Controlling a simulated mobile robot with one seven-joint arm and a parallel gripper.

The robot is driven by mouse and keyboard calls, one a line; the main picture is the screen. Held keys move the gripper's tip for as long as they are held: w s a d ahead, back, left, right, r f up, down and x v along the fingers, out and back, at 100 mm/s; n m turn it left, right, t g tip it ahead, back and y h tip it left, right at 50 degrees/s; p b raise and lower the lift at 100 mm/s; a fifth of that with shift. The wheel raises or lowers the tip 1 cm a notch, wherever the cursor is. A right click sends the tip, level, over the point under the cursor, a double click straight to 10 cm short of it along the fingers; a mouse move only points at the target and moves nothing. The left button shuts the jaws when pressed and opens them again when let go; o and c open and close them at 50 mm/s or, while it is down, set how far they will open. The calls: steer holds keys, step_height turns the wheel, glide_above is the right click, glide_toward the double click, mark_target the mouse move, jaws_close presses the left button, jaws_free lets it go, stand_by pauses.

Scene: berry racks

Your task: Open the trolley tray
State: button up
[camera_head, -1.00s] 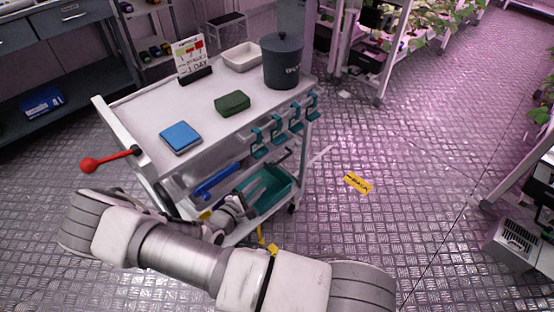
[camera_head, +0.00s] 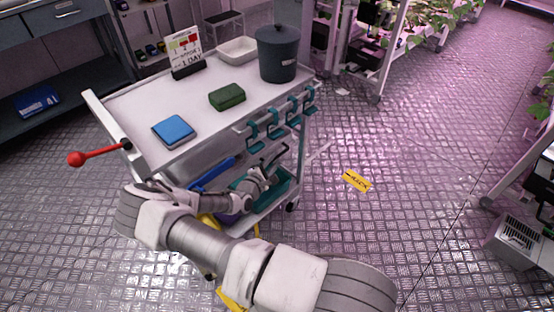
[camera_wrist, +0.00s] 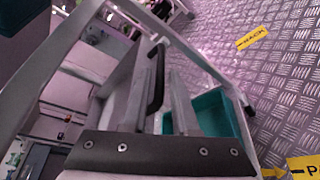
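The white trolley (camera_head: 148,98) stands in the middle of the head view, with its tray (camera_head: 190,165) under the top. The tray's black handle shows in the wrist view (camera_wrist: 157,78) as a bar on the tray's front. My gripper (camera_head: 279,156) is at the trolley's right end, below the hooks. In the wrist view my gripper (camera_wrist: 162,100) has its two fingers apart, with the black handle between or just beyond them. I cannot tell if they touch it. The tray's inside is mostly hidden under the top.
On top are a blue box (camera_head: 174,130), green block (camera_head: 227,97), dark pot (camera_head: 277,54), white dish (camera_head: 238,50) and sign (camera_head: 186,50). A teal bin (camera_wrist: 207,115) sits below.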

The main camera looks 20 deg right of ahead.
steer(key=shift+x, duration=1.55)
steer(key=shift+c, duration=0.2)
jaws_close()
